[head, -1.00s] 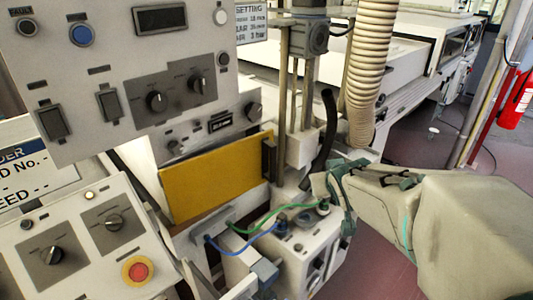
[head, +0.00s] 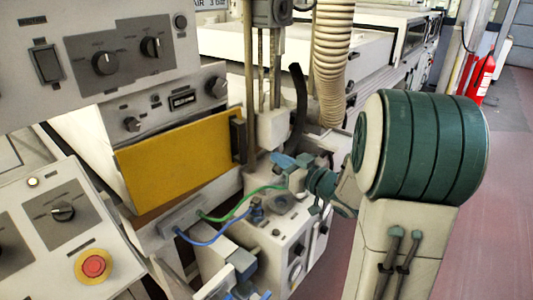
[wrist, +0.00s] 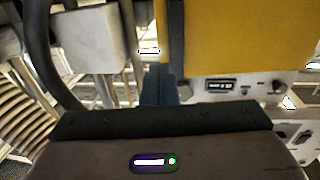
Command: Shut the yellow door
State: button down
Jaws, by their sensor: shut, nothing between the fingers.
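The yellow door (head: 185,160) is a flat upright panel on the front of the white machine. A dark handle (head: 238,139) stands at its right edge. In the wrist view the door (wrist: 240,35) fills the upper right, with the dark handle strip (wrist: 176,38) along its left edge. My gripper (head: 285,161) is to the right of the door, a little lower than the handle. In the wrist view its blue-grey fingers (wrist: 160,82) are together and empty, just below the handle strip. I cannot tell whether they touch it.
Green and blue cables (head: 240,205) loop below the door. A control panel with a red button (head: 94,266) stands at the lower left. A ribbed hose (head: 332,60) hangs at the back. Open floor (head: 480,200) lies to the right.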

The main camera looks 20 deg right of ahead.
jog(key=p+x, duration=0.1)
jog(key=x, duration=1.2)
jog(key=shift+p, duration=0.4)
